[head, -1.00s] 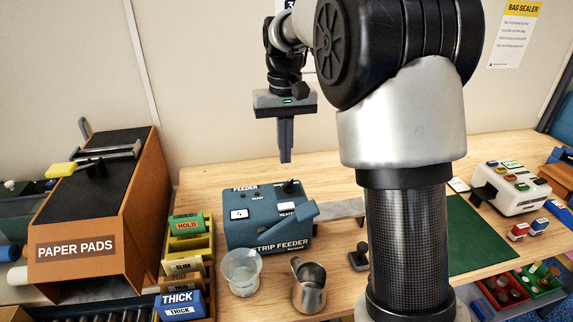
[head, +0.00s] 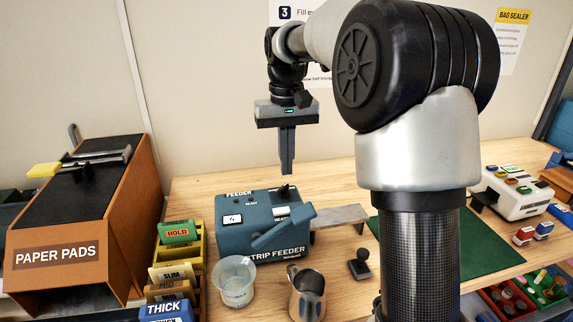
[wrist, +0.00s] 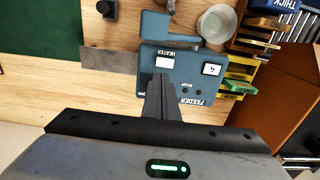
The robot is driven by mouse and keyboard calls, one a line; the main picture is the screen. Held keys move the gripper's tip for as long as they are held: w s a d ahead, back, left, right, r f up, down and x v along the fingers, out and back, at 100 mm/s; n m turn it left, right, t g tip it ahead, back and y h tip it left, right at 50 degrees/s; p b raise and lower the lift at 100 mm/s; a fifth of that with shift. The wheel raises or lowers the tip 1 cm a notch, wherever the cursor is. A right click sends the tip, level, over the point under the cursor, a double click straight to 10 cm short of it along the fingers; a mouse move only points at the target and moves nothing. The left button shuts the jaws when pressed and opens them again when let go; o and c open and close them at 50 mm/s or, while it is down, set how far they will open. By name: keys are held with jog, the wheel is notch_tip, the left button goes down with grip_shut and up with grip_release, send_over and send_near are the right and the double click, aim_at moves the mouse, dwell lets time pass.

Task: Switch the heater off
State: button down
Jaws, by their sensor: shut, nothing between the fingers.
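My gripper (head: 287,172) is shut and empty, pointing down just above that back right part. In the wrist view my fingers (wrist: 160,80) hide part of the feeder's top.
A clear cup (head: 236,283) and a metal jug (head: 307,295) stand in front of the feeder. Card bins (head: 178,232) and the paper pads box (head: 60,255) are at left. A grey strip (head: 340,216) extends right. Bare table lies behind the feeder.

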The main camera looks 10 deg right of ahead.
aim_at(281, 211)
notch_tip(281, 211, down, 11)
jog(key=shift+r+b, duration=0.15)
jog(key=shift+b, duration=0.4)
jog(key=shift+d+f, duration=0.1)
jog(key=shift+f, duration=0.15)
jog(key=shift+a+r+p, duration=0.2)
jog(key=shift+a+p, duration=0.15)
jog(key=shift+a, duration=0.5)
jog(key=shift+r, duration=0.1)
